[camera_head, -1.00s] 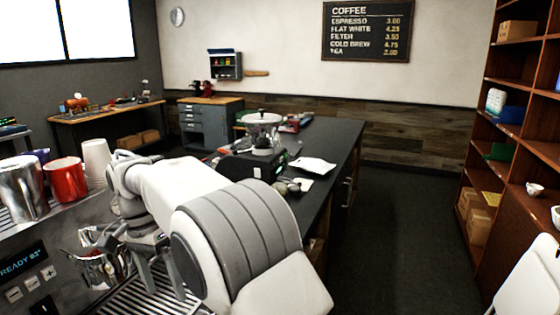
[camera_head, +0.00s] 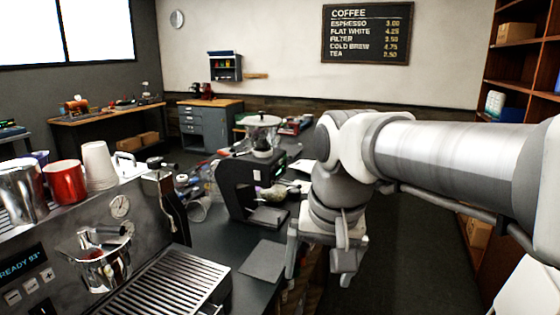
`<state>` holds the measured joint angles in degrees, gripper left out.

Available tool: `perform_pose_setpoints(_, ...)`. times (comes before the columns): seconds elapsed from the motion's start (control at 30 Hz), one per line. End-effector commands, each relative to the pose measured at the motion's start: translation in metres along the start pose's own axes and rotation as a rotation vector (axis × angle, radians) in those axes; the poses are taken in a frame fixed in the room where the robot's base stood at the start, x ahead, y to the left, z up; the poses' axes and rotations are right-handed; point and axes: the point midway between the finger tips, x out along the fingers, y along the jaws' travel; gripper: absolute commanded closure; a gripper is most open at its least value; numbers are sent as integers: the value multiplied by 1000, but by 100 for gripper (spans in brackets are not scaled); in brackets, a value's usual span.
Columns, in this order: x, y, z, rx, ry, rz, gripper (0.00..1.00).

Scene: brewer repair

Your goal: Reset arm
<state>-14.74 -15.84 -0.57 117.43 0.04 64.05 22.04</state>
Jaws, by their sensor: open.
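My arm reaches in from the right edge of the head view. My gripper (camera_head: 318,274) hangs downward at its end, fingers apart and nothing visible between them. It is in front of the counter's right edge, to the right of a dark square mat (camera_head: 264,261). The espresso machine (camera_head: 150,270) stands at the lower left with its drip grate and a lit display. A metal pitcher (camera_head: 104,268) is at its front, under the gauge. A black grinder or brewer (camera_head: 237,187) with a clear hopper stands on the counter left of my arm.
A red cup (camera_head: 65,181), a white cup stack (camera_head: 98,165) and a steel pitcher (camera_head: 24,192) stand on the machine. Clutter lies behind the grinder. A brown shelf (camera_head: 515,75) stands at the right. Dark floor (camera_head: 430,270) is open below my arm.

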Motion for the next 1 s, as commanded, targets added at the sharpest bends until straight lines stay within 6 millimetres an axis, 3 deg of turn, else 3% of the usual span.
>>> perform_pose_setpoints(0.03, -3, 16, 10, -9, 32, -3, 5)
perform_pose_setpoints(0.2, -3, 55, 44, -68, 130, 3, 5)
perform_pose_setpoints(0.4, 6, 85, 75, -124, 219, 29, 5)
perform_pose_setpoints(0.6, 12, 96, 88, -151, 253, 45, 5)
perform_pose_setpoints(0.83, 13, 96, 88, -154, 254, 46, 5)
perform_pose_setpoints(0.87, 13, 96, 88, -154, 254, 46, 7)
perform_pose_setpoints(1.0, 13, 96, 88, -153, 253, 46, 32)
